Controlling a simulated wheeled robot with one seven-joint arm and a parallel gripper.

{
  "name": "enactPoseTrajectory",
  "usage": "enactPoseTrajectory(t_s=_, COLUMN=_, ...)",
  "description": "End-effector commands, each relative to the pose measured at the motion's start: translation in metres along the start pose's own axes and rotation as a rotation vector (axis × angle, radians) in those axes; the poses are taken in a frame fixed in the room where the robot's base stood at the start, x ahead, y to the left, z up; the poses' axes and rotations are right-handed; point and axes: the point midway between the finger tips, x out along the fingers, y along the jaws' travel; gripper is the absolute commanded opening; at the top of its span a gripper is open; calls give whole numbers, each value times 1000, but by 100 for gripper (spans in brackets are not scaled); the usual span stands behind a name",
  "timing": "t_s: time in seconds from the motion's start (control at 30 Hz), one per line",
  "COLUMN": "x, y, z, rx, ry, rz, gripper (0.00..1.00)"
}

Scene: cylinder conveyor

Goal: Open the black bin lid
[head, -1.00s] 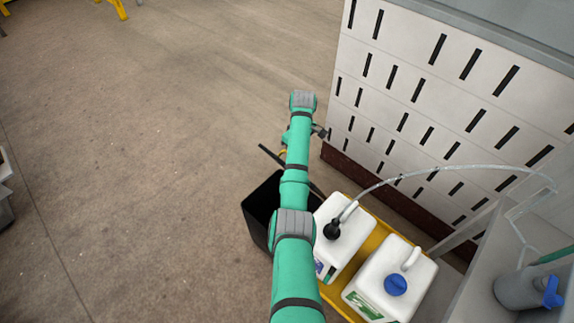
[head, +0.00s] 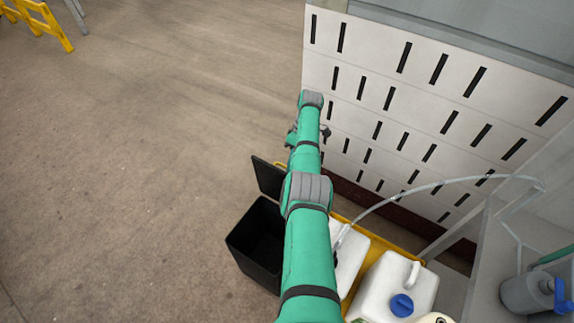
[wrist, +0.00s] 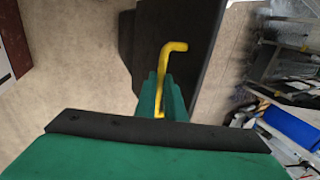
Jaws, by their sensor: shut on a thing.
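The black bin (head: 254,250) stands on the floor left of my arm, and its dark inside shows from above. Its black lid (head: 267,177) is raised at the far side of the bin, tilted up on edge. In the wrist view the lid (wrist: 198,50) is a dark panel behind a bent yellow handle (wrist: 169,52). My gripper (wrist: 162,95) is shut on the yellow handle, with its green fingers around the lower part. In the head view my arm hides most of the gripper and part of the lid and bin.
White jugs (head: 385,285) stand in a yellow tray (head: 388,237) right of the bin, partly behind my arm. A white slotted wall (head: 430,110) rises close by on the right. The floor (head: 130,150) on the left is clear.

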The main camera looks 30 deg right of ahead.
Motion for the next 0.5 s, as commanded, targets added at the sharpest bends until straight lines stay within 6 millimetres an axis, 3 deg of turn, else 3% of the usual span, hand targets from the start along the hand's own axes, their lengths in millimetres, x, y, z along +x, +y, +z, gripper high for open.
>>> enactPoseTrajectory(t_s=0.1, x=8, y=2, z=10, rx=8, ry=-14, rz=-20, gripper=0)
enactPoseTrajectory(t_s=0.5, x=8, y=2, z=12, rx=8, ry=-14, rz=-26, gripper=0)
